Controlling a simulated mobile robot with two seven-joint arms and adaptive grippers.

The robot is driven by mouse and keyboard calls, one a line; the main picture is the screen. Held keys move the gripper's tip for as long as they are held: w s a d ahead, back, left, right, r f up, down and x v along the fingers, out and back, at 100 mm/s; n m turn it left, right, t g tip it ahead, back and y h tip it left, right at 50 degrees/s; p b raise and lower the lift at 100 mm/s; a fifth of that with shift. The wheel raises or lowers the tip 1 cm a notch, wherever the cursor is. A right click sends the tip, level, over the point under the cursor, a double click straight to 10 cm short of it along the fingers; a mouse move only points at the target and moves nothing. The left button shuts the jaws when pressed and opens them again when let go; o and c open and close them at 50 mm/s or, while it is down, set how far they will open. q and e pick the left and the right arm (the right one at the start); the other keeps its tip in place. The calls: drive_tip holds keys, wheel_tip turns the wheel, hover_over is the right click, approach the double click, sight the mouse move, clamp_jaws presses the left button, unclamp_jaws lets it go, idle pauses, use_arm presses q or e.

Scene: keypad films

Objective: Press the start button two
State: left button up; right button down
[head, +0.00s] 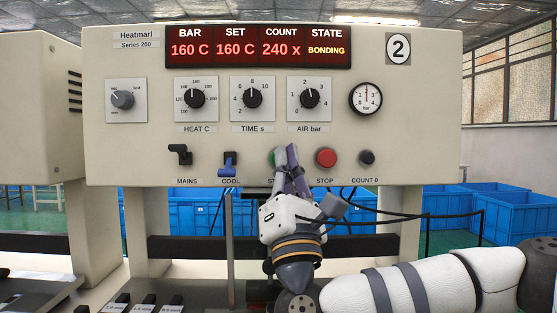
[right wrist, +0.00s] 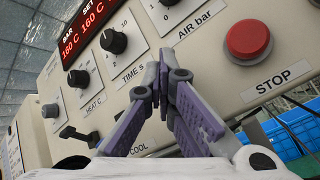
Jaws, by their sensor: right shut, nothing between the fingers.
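The panel of the machine marked 2 (head: 398,49) faces me in the head view. A sliver of the green start button (head: 272,158) shows in its lower row, left of the red stop button (head: 326,158). My right gripper (head: 287,152) is shut and empty, in front of the start button and covering most of it and its label. Whether the fingertips touch the button I cannot tell. In the right wrist view the closed fingers (right wrist: 163,68) point at the panel and hide the start button; the stop button (right wrist: 248,40) is to their right. The display (head: 258,46) reads BONDING under STATE.
The mains switch (head: 180,155) and blue-levered cool switch (head: 228,163) are left of my gripper. The black count button (head: 367,157) is at the right. Knobs (head: 253,98) sit above. Black cables (head: 400,215) hang below the panel, before blue crates (head: 450,212).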

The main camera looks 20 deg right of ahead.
drive_tip(key=shift+s+a, duration=0.2)
drive_tip(key=shift+s, duration=0.6)
drive_tip(key=s, duration=0.2)
drive_tip(key=s+a+p, duration=0.1)
drive_tip(key=s, duration=0.2)
drive_tip(key=shift+a, duration=0.2)
drive_tip(key=shift+w, duration=0.1)
idle(0.5)
